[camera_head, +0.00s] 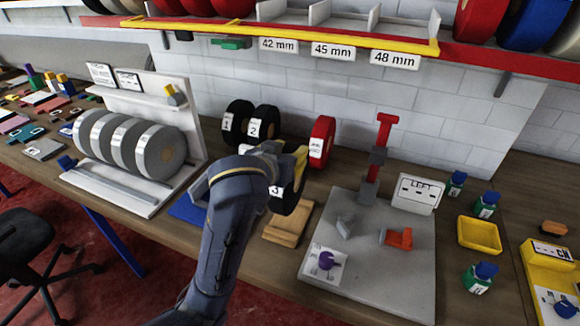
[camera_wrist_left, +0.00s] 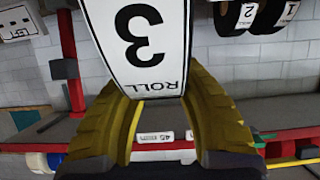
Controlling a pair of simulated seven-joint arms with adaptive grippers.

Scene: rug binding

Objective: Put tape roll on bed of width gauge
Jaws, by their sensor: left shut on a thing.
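My left gripper (camera_head: 288,162) is shut on a black tape roll labelled 3 (camera_head: 293,197), upright near the middle of the head view. In the left wrist view the yellow fingers (camera_wrist_left: 153,88) grip the roll (camera_wrist_left: 140,45) from both sides, with its "ROLL 3" label upside down. My arm hides part of the roll in the head view. The width gauge appears to be the grey plate (camera_head: 375,285) with a red post (camera_head: 383,135) and white readout (camera_head: 417,193), right of the roll. No roll lies on this plate. My right gripper is not in view.
Black rolls 1 (camera_head: 238,120) and 2 (camera_head: 263,124) and a red roll (camera_head: 321,141) stand behind. A wooden block (camera_head: 290,222) is beneath the held roll. Bottles and a yellow tray (camera_head: 479,235) stand right.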

